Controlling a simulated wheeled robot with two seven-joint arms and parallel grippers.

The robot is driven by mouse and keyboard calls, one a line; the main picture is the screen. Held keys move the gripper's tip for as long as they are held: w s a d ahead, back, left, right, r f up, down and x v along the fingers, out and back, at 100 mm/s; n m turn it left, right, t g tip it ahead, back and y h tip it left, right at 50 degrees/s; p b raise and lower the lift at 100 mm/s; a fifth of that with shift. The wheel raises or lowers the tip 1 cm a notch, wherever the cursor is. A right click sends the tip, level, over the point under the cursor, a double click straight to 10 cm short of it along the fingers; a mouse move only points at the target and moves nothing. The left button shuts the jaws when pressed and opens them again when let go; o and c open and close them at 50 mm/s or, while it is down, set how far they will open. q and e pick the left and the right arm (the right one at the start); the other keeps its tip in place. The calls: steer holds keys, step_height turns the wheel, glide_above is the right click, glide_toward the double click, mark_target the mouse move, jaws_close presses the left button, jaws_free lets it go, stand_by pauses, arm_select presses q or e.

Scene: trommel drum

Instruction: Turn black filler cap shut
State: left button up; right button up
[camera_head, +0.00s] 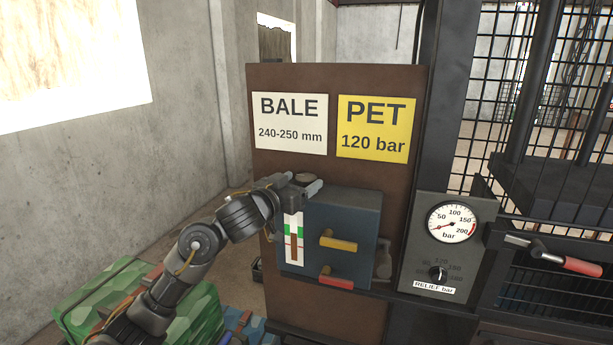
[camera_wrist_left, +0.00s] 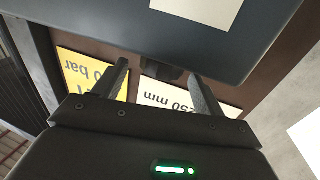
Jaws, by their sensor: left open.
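The black filler cap (camera_head: 305,177) shows as a small dark round top at the top left of the blue tank (camera_head: 345,215), partly hidden by my gripper. In the left wrist view a dark block, probably the cap (camera_wrist_left: 172,74), shows at the tank's edge between the finger tips. My left gripper (camera_head: 302,183) is at the tank's top, its fingers on either side of the cap. In the left wrist view the gripper (camera_wrist_left: 158,71) is open, with a gap between the fingers. I cannot tell whether a finger touches the cap. My right gripper is not in view.
A level gauge (camera_head: 293,240) is on the tank's left face. A yellow handle (camera_head: 338,241) and a red handle (camera_head: 336,281) stick out in front. A brown panel with signs (camera_head: 375,128) stands behind. A pressure gauge panel (camera_head: 440,245) is to the right, and a camouflage-patterned box (camera_head: 195,320) lies below my arm.

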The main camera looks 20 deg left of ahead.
mark_target(300, 181)
arm_select(q)
steer(key=x, duration=0.3)
steer(key=shift+w+a+p, duration=0.1)
steer(key=shift+a+p, duration=0.05)
steer(key=shift+p, duration=0.25)
steer(key=shift+w, duration=0.2)
steer(key=shift+d, duration=0.2)
steer(key=shift+a, duration=0.1)
steer(key=c, duration=1)
